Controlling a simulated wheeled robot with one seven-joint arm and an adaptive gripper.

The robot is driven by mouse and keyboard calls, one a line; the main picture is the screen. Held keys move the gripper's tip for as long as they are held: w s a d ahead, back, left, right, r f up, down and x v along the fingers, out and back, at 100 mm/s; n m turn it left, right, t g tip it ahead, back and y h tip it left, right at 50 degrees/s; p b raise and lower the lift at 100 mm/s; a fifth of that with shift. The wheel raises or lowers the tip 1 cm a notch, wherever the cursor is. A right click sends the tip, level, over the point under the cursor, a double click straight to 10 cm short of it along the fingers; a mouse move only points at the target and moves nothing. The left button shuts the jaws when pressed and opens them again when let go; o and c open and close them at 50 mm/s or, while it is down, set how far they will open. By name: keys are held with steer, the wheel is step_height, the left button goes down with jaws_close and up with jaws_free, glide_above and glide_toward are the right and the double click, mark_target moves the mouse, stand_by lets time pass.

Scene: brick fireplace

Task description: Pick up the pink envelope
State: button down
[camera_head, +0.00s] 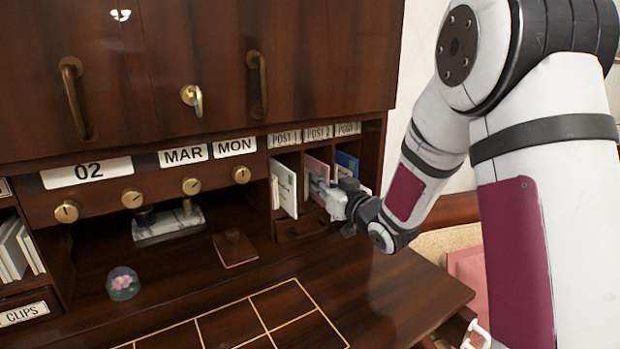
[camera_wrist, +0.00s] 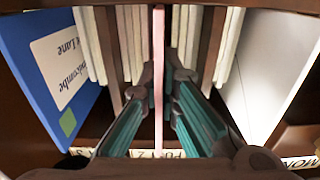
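The pink envelope (camera_head: 318,170) stands upright in the middle slot of the desk's letter rack. In the wrist view the pink envelope (camera_wrist: 158,125) shows edge-on as a thin strip down the centre. My gripper (camera_head: 318,188) reaches into that slot from the front right. In the wrist view my gripper (camera_wrist: 159,72) has one finger on each side of the pink envelope, with its tips close to the paper. I cannot tell whether the tips press on it. The far ends of the envelope and fingers are partly hidden in the slot.
A white envelope (camera_head: 284,188) stands in the slot to the left, and a blue envelope (camera_head: 346,163) in the slot to the right. Thin dividers lie close on both sides. The desk top (camera_head: 385,300) in front is clear. A glass paperweight (camera_head: 123,284) sits at left.

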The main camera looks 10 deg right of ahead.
steer(key=shift+r, duration=0.15)
steer(key=shift+r, duration=0.65)
steer(key=p+v, duration=0.6)
steer(key=v, duration=1.2)
